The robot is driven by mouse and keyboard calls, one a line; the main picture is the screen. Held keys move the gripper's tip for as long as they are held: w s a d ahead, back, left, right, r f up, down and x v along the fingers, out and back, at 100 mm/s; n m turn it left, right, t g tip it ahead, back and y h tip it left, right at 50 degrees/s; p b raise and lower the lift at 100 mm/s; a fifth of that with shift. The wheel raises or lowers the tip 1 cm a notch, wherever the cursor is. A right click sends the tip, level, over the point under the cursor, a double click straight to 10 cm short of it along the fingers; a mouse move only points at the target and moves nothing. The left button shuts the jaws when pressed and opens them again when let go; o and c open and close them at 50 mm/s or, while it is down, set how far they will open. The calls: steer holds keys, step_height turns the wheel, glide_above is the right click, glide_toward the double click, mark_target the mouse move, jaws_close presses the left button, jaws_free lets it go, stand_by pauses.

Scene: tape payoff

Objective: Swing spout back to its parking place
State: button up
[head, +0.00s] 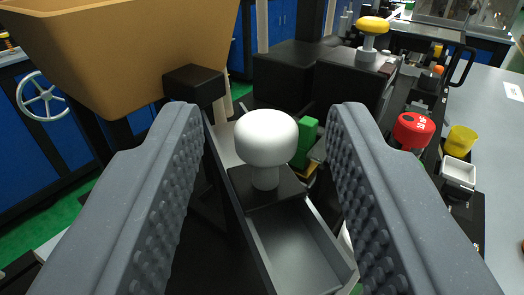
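The spout (296,246) looks like a grey open trough running from the middle of the head view toward me. A white mushroom-shaped knob (266,140) stands upright on a dark plate across it. My gripper (264,118) is open. One ridged grey finger is to the left of the knob and one to the right, with a visible gap on both sides. The fingers hide parts of the surroundings beside the trough. I cannot tell which spot is the parking place.
A tan hopper (120,50) and a black block (194,84) are at upper left. A green block (307,138) is close behind the knob. A yellow knob (373,25) stands on a black housing. A red button (413,130) and yellow cup (460,140) are at right.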

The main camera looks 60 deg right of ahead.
steer(key=b+v, duration=0.2)
steer(key=v, duration=0.9)
steer(key=shift+s+a+f, duration=0.1)
steer(key=shift+a, duration=0.05)
